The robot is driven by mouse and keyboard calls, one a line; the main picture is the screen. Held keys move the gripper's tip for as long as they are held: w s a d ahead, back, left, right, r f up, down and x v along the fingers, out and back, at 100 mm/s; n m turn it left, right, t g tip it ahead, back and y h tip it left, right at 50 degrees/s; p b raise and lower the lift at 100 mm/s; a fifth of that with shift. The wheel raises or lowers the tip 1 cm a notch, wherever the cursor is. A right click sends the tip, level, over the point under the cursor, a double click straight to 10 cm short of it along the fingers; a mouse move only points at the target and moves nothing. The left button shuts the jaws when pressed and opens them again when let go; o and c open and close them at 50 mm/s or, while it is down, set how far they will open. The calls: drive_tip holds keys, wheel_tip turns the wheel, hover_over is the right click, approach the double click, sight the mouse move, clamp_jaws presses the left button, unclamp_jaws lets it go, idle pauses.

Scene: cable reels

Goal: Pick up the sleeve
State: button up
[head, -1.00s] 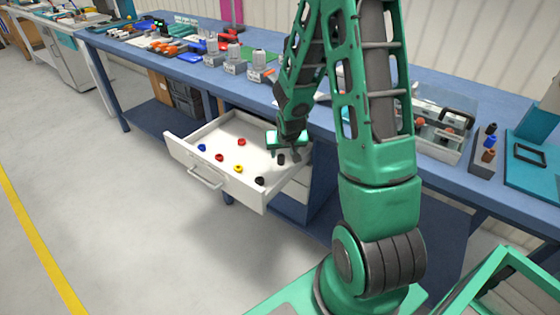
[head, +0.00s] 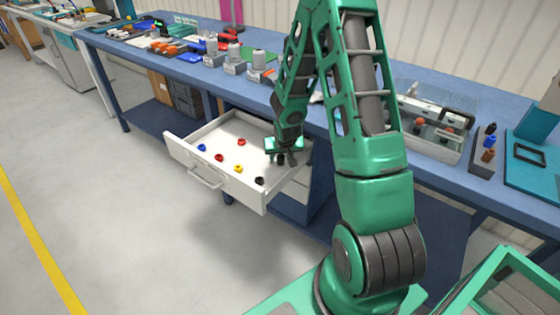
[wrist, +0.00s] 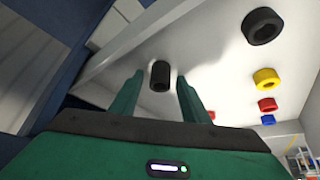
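The sleeve is a short black cylinder (wrist: 160,75) standing in the open white drawer, near the drawer's back right. In the head view the sleeve (head: 281,161) is partly covered by my gripper (head: 281,157). In the wrist view my gripper (wrist: 161,82) is open, with one green finger on each side of the sleeve and visible gaps between. The fingers do not appear to touch it. How far the fingertips reach down beside it is hard to tell.
The drawer (head: 218,188) also holds a black ring (head: 260,181), a yellow ring (head: 238,169), two red rings (head: 219,157) and a blue ring (head: 201,147), all left of my gripper. The blue workbench (head: 180,60) stands above and behind. A drawer wall (wrist: 105,55) runs close beside the sleeve.

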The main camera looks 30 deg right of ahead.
drive_tip(key=c, duration=0.9)
drive_tip(key=shift+r, duration=0.15)
